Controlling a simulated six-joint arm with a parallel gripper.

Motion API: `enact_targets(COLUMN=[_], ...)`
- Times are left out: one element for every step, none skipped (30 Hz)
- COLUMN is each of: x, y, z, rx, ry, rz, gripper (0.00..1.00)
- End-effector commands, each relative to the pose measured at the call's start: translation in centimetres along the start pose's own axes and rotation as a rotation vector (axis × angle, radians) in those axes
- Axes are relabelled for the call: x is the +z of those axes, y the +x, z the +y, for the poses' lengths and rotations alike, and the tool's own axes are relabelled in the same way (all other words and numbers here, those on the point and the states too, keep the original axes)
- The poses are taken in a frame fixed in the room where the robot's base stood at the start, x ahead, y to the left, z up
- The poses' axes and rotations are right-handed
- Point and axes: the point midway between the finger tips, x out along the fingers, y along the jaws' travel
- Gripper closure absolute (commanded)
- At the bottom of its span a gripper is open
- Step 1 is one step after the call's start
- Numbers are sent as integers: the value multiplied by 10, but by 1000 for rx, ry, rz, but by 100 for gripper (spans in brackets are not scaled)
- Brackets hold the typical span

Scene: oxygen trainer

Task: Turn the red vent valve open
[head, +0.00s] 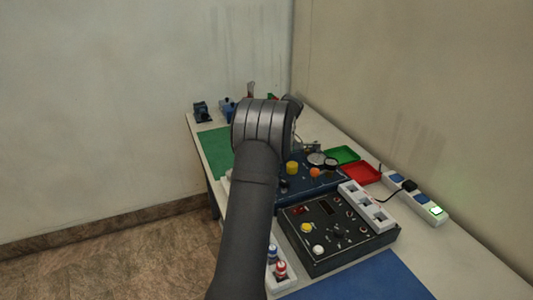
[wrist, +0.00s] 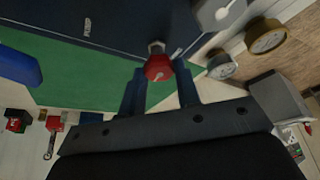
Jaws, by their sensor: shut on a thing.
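The red vent valve knob (wrist: 158,68) is a small red hexagonal knob on a metal stem. It shows at the upper middle of the wrist view, beside a dark blue panel (wrist: 110,25) with white lettering. My gripper (wrist: 159,73) has one finger on each side of the knob and is shut on it. In the head view my own arm hides the gripper and the valve. Part of the blue panel (head: 325,185) shows there to the right of my arm, with a yellow and an orange knob. The valve's turn angle is hard to tell.
Round gauges (wrist: 267,36) stand right of the valve in the wrist view. A black control box (head: 335,235), a white socket strip (head: 368,207), a red tray (head: 362,173) and a green tray (head: 343,155) crowd the table. A power strip (head: 416,198) lies near the right wall.

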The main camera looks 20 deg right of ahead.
Motion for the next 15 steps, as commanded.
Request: enact_targets(x=[1,1,1,1,1,1,1,1,1,0,1,1,1,1,1], y=[0,0,1,0,0,0,0,1,0,0,0,0,0,1,0], z=[1,1,1,2,2,2,2,2,2,2,2,3,3,3,3], rx=[-17,-28,-43,-53,-62,-76,-86,-96,-107,-115,-123,-134,-141,-149,-157], ry=[-40,-66,-100,-126,-150,-182,-205,-228,-257,-277,-297,-322,-339,-356,-376], rz=[-1,-1,-1,-1,-1,-1,-1,-1,-1,-1,-1,-1,-1,-1,-2], gripper=[93,93,93,93,93,93,93,93,93,93,93,93,93,93,93])
